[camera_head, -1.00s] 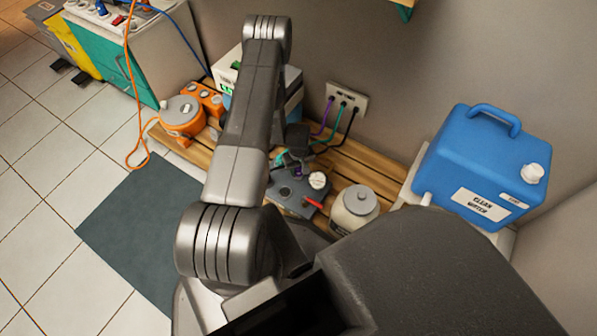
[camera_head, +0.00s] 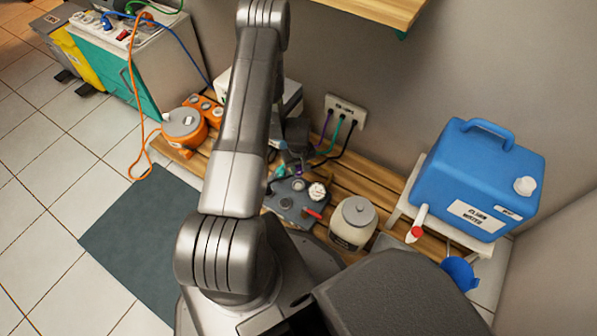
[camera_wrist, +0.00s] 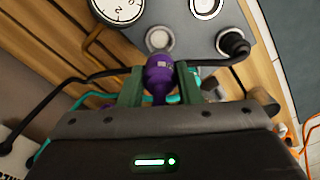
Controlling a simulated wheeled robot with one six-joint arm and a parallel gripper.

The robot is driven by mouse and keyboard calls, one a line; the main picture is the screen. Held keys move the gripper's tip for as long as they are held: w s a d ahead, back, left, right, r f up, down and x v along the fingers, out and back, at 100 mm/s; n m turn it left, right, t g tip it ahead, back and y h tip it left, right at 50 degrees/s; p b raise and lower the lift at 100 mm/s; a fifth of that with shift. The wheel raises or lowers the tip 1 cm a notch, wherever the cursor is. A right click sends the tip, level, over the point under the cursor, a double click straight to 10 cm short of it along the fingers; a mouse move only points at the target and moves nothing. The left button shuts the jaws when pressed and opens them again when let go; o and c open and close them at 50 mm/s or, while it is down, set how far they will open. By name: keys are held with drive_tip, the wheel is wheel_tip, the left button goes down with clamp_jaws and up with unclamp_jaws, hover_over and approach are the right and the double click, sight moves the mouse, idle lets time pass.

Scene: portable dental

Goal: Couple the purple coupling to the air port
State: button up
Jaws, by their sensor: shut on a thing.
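The purple coupling (camera_wrist: 159,78) is held between the two green fingers of my gripper (camera_wrist: 158,86) in the wrist view. In the head view my gripper (camera_head: 294,142) is above the grey unit (camera_head: 289,211), partly hidden by my arm. One port (camera_wrist: 160,39) is just beyond the coupling's tip; the other port (camera_wrist: 205,7) is at the top edge. I cannot read which is the air port, or tell whether the coupling touches the near one. A black coupling (camera_wrist: 232,43) sits at the unit's right.
A round gauge (camera_wrist: 118,8) and a red lever (camera_head: 312,213) are on the unit. Black and teal hoses cross near my gripper. A cream jar (camera_head: 353,222) stands right of the unit, with a blue water container (camera_head: 476,175) beyond. An orange pot (camera_head: 185,127) stands left.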

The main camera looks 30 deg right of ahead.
drive_tip(key=shift+r, duration=0.4)
drive_tip(key=shift+a, duration=0.1)
drive_tip(key=s+a+f+p, duration=0.15)
drive_tip(key=s+a, duration=0.25)
drive_tip(key=a, duration=0.4)
drive_tip(key=shift+s+a+f+b, duration=0.1)
drive_tip(key=shift+f+b, duration=0.85)
drive_tip(key=shift+f, duration=0.75)
drive_tip(key=shift+s+f+b, duration=0.1)
drive_tip(key=shift+f+b, duration=0.8)
drive_tip(key=shift+f, duration=0.75)
drive_tip(key=shift+f+b, duration=0.95)
drive_tip(key=shift+b, duration=0.05)
drive_tip(key=o, duration=1.1)
